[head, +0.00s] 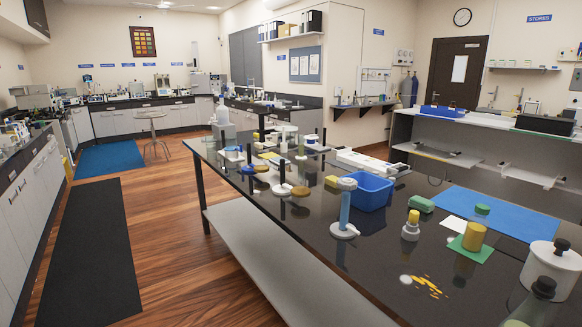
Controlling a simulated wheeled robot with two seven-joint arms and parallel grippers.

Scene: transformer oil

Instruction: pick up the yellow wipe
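Several yellow things show in the head view, and I cannot tell for sure which is the wipe. A flat pale-yellow piece (268,155) lies toward the far end of the black table. A small yellow block (332,181) is beside the blue bin (369,192). Scattered yellow patches (427,285) lie flat near the table's front edge; they look like a spill or scraps. A yellow jar (474,237) stands on a green square (470,250) at right. Neither of my grippers is in view.
The long black table (300,235) holds a blue-and-white stand (346,210), a yellow-capped bottle (411,226), a green box (420,204), a blue mat (495,213) and a white pot (549,270). A dark bottle (537,303) stands at the near right corner.

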